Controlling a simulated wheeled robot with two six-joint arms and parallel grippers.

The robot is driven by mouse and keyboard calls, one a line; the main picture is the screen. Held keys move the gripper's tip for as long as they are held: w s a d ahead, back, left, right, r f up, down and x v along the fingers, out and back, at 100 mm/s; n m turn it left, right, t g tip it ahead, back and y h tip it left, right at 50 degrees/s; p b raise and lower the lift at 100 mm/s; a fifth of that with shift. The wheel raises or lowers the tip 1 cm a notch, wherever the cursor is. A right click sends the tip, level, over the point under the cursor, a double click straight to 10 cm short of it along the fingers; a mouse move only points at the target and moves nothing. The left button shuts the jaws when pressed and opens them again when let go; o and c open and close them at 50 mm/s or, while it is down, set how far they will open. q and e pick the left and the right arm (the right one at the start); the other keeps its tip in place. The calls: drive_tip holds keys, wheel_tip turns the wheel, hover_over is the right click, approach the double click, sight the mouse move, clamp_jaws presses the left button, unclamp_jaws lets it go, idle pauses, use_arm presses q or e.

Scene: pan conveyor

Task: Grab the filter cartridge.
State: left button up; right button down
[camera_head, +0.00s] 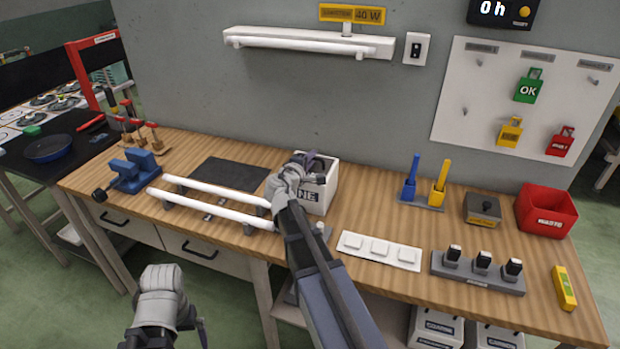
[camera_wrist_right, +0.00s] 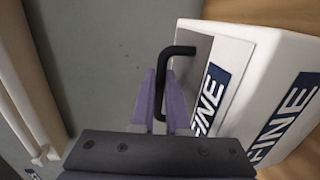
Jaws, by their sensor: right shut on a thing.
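The filter cartridge (camera_head: 328,181) is a white box with a dark blue label, standing towards the back middle of the wooden bench in the head view. In the right wrist view the white box (camera_wrist_right: 290,62) shows "FINE" labels and a black bent handle (camera_wrist_right: 178,50). My right gripper (camera_head: 312,163) is at the top of the box and partly covers it. In the wrist view its purple fingers (camera_wrist_right: 168,95) are closed on the handle. My left gripper (camera_head: 196,324) is low in front of the bench, away from the box; its fingers are too unclear to judge.
Two white tubes (camera_head: 215,208) lie on supports left of the box, with a dark mat (camera_head: 229,174) behind them. A white panel with square pads (camera_head: 380,250) is to the right. Blue and yellow tools (camera_head: 410,185), a red bin (camera_head: 545,212) and a blue vise (camera_head: 132,172) also stand on the bench.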

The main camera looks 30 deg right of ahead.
use_arm(q)
drive_tip(key=shift+r, duration=0.1)
use_arm(e)
drive_tip(key=shift+r, duration=0.1)
wheel_tip(320, 180, up, 10)
drive_tip(key=p, duration=1)
use_arm(q)
wheel_tip(320, 180, up, 10)
drive_tip(key=shift+c, duration=0.2)
